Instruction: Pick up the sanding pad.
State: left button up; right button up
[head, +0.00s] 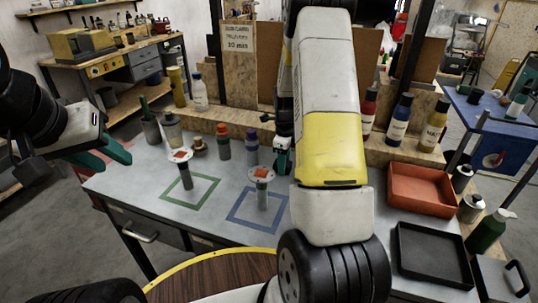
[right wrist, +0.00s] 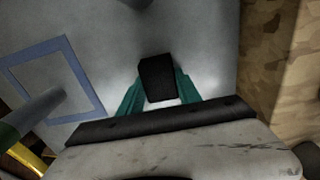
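The sanding pad (right wrist: 157,78) looks like a small black block in the right wrist view. My right gripper (right wrist: 158,88) has one teal finger along each side of it, and both appear to touch it. Whether the pad rests on the grey tabletop or is lifted, I cannot tell. In the head view my right gripper (head: 283,152) is mostly hidden behind my right arm, and I cannot make out the pad there. My left gripper (head: 108,158) is at the left, over the table's left edge, with its teal fingers apart and nothing between them.
The grey table (head: 160,215) has a green square outline (head: 190,203) and a blue one (head: 257,210). Several bottles and round-topped tools stand on and behind it. A red tray (head: 420,190) and a black tray (head: 432,255) lie at the right. The table's left front is clear.

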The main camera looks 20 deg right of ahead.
jog(key=shift+c, duration=1.3)
jog(key=shift+r, duration=0.55)
notch_tip(320, 180, up, 2)
jog(key=shift+r, duration=0.1)
jog(key=shift+s+d+r, duration=0.2)
jog(key=shift+s, duration=0.45)
jog(key=s+d, duration=0.1)
jog(key=s, duration=0.3)
jog(key=s+d+r, duration=0.1)
jog(key=s, duration=0.4)
jog(key=s+d, duration=0.2)
jog(key=s, duration=0.3)
jog(key=shift+s+r, duration=0.1)
jog(key=shift+r, duration=0.05)
